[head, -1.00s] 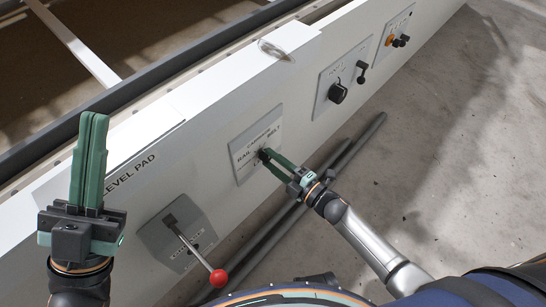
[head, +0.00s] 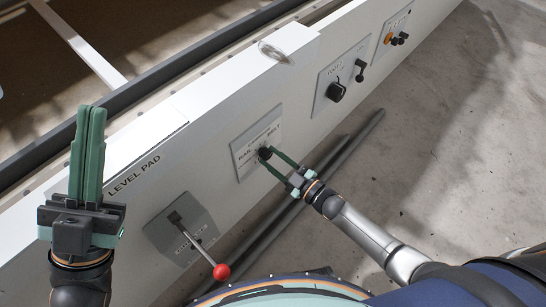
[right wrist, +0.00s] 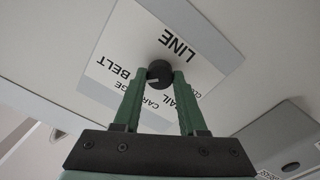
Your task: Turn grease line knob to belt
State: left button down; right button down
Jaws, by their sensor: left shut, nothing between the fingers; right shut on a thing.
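The grease line knob (head: 263,153) is a small dark round knob on a pale label plate (head: 240,158) on the white gantry side. In the right wrist view the knob (right wrist: 158,72) is black, with a small pale mark at its lower left edge. LINE, BELT, RAIL and CARRIAGE stand around it, partly covered by the fingers. Which word the knob points at is hard to tell. My right gripper (head: 267,156) is shut on the knob, one green fingertip on each side. My left gripper (head: 93,110) is shut and empty, upright at the left, away from the knob.
A lever with a red ball (head: 221,271) juts out from a grey plate at lower left of the knob. A black knob (head: 336,92) and a small crank (head: 360,70) sit further right. Dark rails (head: 345,160) lie on the floor beneath the panel.

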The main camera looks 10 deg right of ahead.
pick_arm(q)
jog(key=shift+r, duration=0.1)
dwell(0.5)
pick_arm(e)
jog(key=shift+c, duration=2.3)
grip_release()
jog(key=shift+s+d, duration=0.2)
jog(key=shift+s, duration=0.1)
jog(key=p, duration=0.3)
send_near(269, 156)
jog(key=v, duration=0.4)
pick_arm(q)
jog(key=w+f+n+g+y, duration=0.1)
jog(key=w+f+n+y, duration=0.2)
jog(key=f, duration=0.3)
jog(key=w+a+f+n+g+y, duration=0.1)
jog(key=w+f+n+g+y, duration=0.1)
jog(key=w+f+n+y, duration=0.1)
notch_tip(269, 156, down, 4)
jog(key=shift+w+a+r+n+y, duration=0.25)
jog(key=shift+w+y, duration=0.2)
jog(key=shift+y, duration=0.65)
pick_arm(e)
jog(key=shift+f, duration=0.2)
